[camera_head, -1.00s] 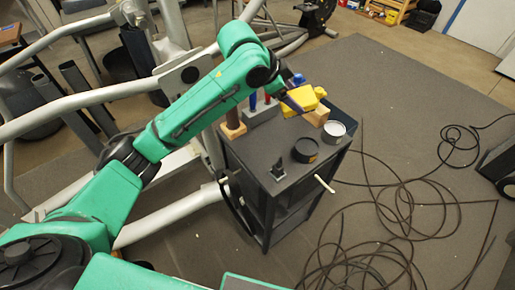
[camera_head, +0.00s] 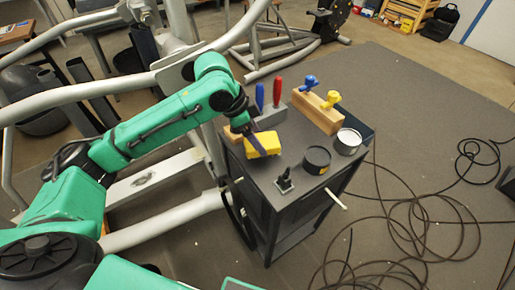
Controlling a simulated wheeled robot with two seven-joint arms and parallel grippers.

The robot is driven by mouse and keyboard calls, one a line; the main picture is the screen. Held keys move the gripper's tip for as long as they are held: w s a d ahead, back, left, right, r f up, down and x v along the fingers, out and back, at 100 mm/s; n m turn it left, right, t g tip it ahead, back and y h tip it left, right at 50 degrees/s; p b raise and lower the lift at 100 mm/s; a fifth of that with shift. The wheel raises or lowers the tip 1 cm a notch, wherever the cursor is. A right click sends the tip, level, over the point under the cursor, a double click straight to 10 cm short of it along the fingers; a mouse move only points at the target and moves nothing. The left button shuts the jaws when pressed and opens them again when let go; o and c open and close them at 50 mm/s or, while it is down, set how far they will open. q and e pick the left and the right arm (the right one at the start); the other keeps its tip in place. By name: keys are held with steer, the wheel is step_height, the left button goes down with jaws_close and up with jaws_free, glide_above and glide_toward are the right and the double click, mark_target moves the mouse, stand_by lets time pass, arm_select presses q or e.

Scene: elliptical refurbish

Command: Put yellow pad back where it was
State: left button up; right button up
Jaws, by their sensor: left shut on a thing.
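The yellow pad (camera_head: 262,145) is a small yellow block at the left front part of the dark cabinet top (camera_head: 291,150). My left gripper (camera_head: 254,138) is shut on it, coming from the upper left. Whether the pad touches the cabinet top or hangs just above it, I cannot tell. The gripper hides part of the pad. My right gripper is not in view.
On the cabinet top stand a wooden block (camera_head: 316,114) with blue and yellow knobs, a grey holder (camera_head: 270,118) with red and blue tools, a black can (camera_head: 317,160), a grey-lidded can (camera_head: 348,141) and a small black fixture (camera_head: 285,181). Cables (camera_head: 425,215) lie on the floor.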

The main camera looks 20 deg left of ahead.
arm_select(q)
step_height(320, 180, down, 4)
steer(key=shift+f, duration=0.1)
steer(key=o, duration=1.1)
steer(key=shift+c, duration=0.2)
steer(key=v, duration=1.2)
steer(key=shift+p, duration=0.35)
